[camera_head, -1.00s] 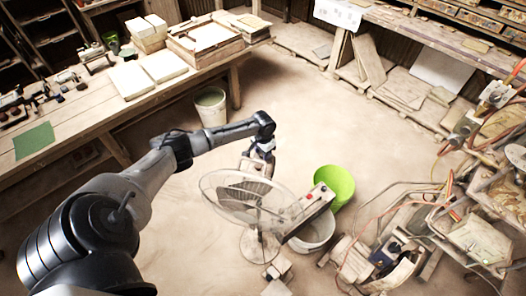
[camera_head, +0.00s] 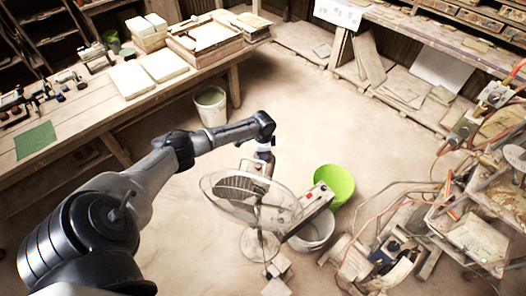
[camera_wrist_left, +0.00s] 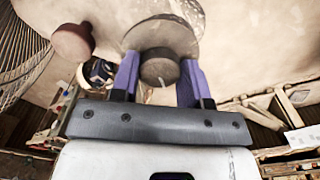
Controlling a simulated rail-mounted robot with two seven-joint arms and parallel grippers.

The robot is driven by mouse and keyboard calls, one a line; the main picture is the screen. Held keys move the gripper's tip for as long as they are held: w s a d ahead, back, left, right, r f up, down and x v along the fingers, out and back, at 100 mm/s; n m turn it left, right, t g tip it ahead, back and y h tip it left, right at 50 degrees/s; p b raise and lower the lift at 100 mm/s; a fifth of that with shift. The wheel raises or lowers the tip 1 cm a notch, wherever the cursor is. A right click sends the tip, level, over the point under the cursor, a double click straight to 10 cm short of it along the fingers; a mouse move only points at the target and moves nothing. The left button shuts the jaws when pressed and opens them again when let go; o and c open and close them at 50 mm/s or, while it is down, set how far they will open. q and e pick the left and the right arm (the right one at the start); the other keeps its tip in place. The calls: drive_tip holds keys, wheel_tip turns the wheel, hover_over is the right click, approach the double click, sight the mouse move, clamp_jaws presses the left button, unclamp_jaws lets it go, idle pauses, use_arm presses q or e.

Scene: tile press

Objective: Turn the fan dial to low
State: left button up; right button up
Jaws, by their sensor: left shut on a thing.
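The standing fan (camera_head: 262,240), with a round wire guard, is in the middle of the floor in the head view. Its guard also shows at the left edge of the left wrist view (camera_wrist_left: 22,62). In that view a round grey-brown dial (camera_wrist_left: 160,70) sits on a pale disc. My left gripper (camera_wrist_left: 160,85) has its two purple fingers on either side of the dial and is shut on it. A reddish-brown round knob (camera_wrist_left: 73,42) is to the left, apart from the fingers. In the head view my left gripper (camera_head: 264,156) is small, behind the fan guard. The dial's setting marks cannot be read.
A green bucket (camera_head: 337,182), a pale bucket (camera_head: 316,234) and a box with a red button (camera_head: 318,197) stand just right of the fan. Machinery with hoses (camera_head: 400,245) fills the lower right. A workbench (camera_head: 90,118) runs along the left.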

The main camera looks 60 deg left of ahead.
idle(0.5)
use_arm(q)
drive_tip(key=o, duration=0.9)
drive_tip(key=shift+o, duration=0.2)
drive_tip(key=shift+r, duration=0.25)
wheel_tip(320, 180, up, 13)
drive_tip(key=b, duration=0.1)
drive_tip(key=shift+r, duration=0.2)
